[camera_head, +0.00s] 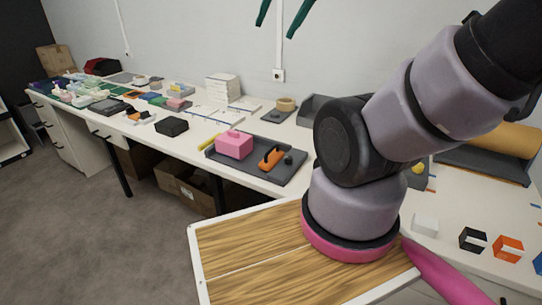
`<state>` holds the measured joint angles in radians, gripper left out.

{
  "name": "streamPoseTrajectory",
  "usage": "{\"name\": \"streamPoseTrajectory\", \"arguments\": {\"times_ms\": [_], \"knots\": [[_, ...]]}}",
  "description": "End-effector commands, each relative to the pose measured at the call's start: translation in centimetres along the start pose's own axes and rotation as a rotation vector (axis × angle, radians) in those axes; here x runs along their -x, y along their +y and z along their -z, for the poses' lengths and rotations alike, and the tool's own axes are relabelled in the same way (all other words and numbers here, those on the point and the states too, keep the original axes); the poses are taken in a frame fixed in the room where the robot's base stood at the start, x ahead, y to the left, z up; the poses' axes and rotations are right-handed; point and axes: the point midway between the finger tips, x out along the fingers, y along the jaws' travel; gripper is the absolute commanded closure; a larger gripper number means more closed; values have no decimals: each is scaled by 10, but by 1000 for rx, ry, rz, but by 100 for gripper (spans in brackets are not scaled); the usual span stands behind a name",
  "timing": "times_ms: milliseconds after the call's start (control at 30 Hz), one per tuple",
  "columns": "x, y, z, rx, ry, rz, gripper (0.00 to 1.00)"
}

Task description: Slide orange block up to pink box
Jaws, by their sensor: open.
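The pink box (234,146) stands on the left part of a dark grey tray (285,178) on the long white table. It has a small pink knob on top. The orange block (265,164) lies on the same tray, to the right of the pink box, with a black handle-like part on it. A gap of bare tray shows between them. My gripper (275,31) shows only as two dark green fingers at the top edge, apart and empty. It is high above the table, against the wall; its base is out of frame.
A small dark knob-like piece (289,158) stands right beside the orange block. A yellow stick (209,141) lies left of the tray, and a black box (171,126) farther left. My arm hides part of the table to the right.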

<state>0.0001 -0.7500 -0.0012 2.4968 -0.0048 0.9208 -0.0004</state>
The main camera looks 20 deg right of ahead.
Motion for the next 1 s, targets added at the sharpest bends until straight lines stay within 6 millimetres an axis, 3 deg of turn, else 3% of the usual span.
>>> {"name": "streamPoseTrajectory", "arguments": {"times_ms": [367, 433, 567, 767, 1000], "knots": [[0, 0, 0, 0, 0, 0, 31], [0, 0, 0, -1, 0, 0, 53], [-10, 0, 9, -18, -16, -10, 53], [-63, 5, 44, -104, -86, -56, 53], [-153, 30, 82, -238, -170, -124, 53]]}}
